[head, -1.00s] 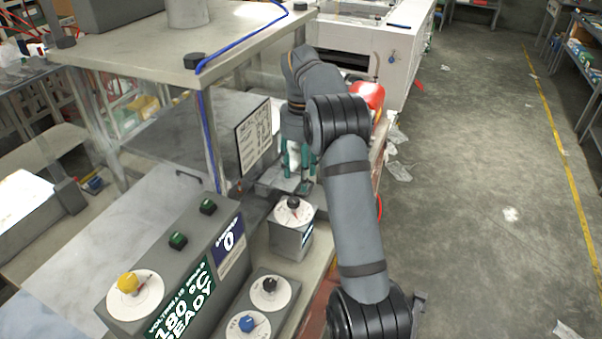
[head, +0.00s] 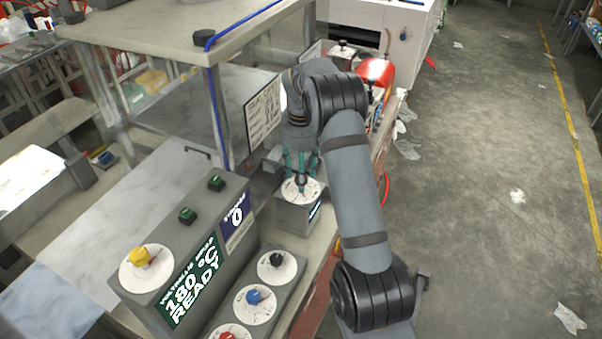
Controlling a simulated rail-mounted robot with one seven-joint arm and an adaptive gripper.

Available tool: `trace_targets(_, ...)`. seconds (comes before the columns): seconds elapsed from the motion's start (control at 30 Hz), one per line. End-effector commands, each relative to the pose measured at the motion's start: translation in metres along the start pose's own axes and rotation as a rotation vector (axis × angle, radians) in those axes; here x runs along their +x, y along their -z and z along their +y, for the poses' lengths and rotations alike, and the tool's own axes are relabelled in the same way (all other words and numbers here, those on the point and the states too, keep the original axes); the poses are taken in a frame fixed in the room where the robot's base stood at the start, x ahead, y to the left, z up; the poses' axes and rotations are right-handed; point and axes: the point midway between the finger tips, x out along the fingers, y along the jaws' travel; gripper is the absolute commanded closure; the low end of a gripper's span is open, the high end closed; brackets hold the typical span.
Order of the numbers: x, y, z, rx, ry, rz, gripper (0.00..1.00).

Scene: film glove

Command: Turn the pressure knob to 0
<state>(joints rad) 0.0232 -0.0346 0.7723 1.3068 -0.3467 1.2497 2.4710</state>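A small grey box (head: 297,214) stands on the bench, with a round white dial (head: 290,195) and a dark knob (head: 301,181) on top. I cannot read its label, so I cannot tell whether this is the pressure knob. My gripper (head: 301,168) points down over this dial. Its teal fingers are apart, on either side of the dark knob. I see no clear contact, and the arm hides part of the gripper. A small dark display is on the box's right side; its value is unreadable.
A large grey panel (head: 209,227) reads "180 °C READY" and "0", with a yellow knob (head: 140,257) and green buttons. A lower panel nearer me has black (head: 277,259), blue (head: 254,297) and red (head: 229,336) knobs. A metal frame with a blue cable stands behind.

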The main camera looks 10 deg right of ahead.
Motion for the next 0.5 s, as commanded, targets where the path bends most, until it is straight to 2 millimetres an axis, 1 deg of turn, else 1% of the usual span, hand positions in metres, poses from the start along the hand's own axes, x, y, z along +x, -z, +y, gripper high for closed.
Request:
trace_targets(0.17, 0.0001, 0.0000, 0.0000, 0.000, 0.000, 0.000, 0.52)
trace_targets(0.5, -0.0003, -0.0001, 0.0000, 0.000, 0.000, 0.000, 0.72)
